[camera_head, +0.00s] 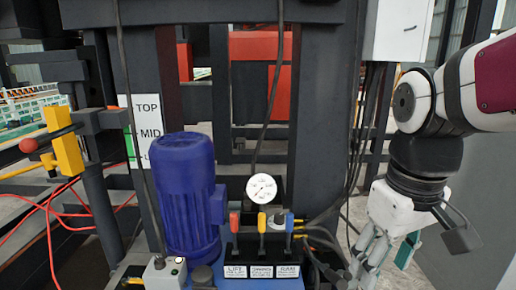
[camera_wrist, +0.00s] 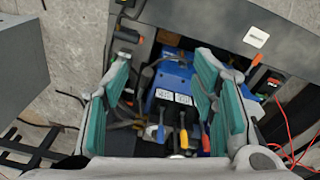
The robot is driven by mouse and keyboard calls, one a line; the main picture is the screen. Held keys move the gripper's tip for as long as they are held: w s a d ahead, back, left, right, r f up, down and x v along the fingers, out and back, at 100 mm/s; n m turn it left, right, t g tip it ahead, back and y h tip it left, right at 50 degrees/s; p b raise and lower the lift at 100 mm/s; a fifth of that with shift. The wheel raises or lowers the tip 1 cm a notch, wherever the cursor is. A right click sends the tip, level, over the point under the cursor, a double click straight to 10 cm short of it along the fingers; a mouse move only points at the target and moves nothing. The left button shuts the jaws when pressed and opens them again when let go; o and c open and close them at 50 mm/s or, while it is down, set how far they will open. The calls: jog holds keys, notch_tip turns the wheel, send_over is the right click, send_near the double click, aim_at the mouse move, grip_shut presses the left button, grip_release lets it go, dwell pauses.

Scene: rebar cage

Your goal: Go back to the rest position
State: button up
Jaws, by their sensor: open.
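My gripper (camera_head: 386,264) hangs at the right of the head view, pointing down, to the right of the lever panel and dark hoses. Its teal-padded fingers are spread apart and hold nothing. In the wrist view my gripper (camera_wrist: 163,75) is open, with the lever block between and beyond its fingers. A red lever (camera_head: 234,222), a yellow lever (camera_head: 262,223) and a blue lever (camera_head: 289,223) stand on the block above the labels LIFT, SWING and RAM. The fingers look apart from the levers.
A blue motor (camera_head: 187,195) stands left of a round gauge (camera_head: 261,188). Dark steel posts (camera_head: 322,100) rise behind. A white box (camera_head: 398,30) hangs at the upper right. A yellow bracket (camera_head: 63,140) and red cables (camera_head: 50,215) lie at the left.

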jog(key=s+f+m, duration=0.3)
jog(key=s, duration=1.4)
notch_tip(320, 180, up, 27)
jog(key=t+p, duration=0.3)
jog(key=p, duration=2.1)
jog(key=shift+w+d, duration=0.3)
jog(key=shift+d, duration=0.05)
jog(key=shift+f, duration=0.1)
